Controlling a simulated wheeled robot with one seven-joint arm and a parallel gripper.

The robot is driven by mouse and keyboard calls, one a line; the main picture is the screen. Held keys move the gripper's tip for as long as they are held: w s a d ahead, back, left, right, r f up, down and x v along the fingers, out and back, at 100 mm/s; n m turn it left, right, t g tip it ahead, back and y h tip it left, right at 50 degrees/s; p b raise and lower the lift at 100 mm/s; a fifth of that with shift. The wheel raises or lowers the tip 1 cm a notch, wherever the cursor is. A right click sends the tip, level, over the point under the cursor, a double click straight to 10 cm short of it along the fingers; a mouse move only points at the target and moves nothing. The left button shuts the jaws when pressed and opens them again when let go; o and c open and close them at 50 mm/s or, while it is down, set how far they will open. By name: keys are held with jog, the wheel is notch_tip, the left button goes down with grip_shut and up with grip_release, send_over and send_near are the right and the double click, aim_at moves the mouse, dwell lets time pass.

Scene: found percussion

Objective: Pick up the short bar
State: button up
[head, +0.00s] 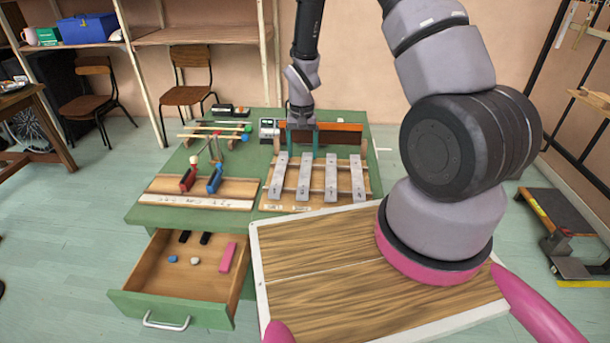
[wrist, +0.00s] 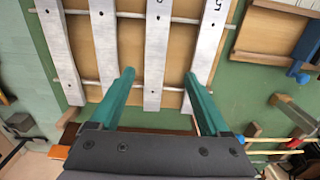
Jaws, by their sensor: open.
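Several pale metal bars lie side by side across a wooden frame on the green table. In the head view they run from the leftmost bar (head: 277,176) to the rightmost bar (head: 357,178). Their lengths look close, so I cannot tell which is the short bar. My gripper (head: 301,147) is open, with teal fingers pointing down at the far end of the bars. In the wrist view my gripper (wrist: 159,76) has one bar (wrist: 157,45) showing between its spread fingers. Its height above that bar is unclear. Nothing is held.
A brown-orange block (head: 335,136) stands behind the bars. Left are a wooden board (head: 165,187) with red and blue clamps, and mallets (head: 210,130). An open drawer (head: 200,285) holds small pieces, including a pink bar (head: 227,257). Bare green tabletop (head: 152,215) shows at the front left.

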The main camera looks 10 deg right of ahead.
aim_at(305, 173)
jog(key=f, duration=0.4)
jog(key=d+f, duration=0.1)
jog(key=f, duration=0.2)
jog(key=shift+w+f, duration=0.1)
grip_shut()
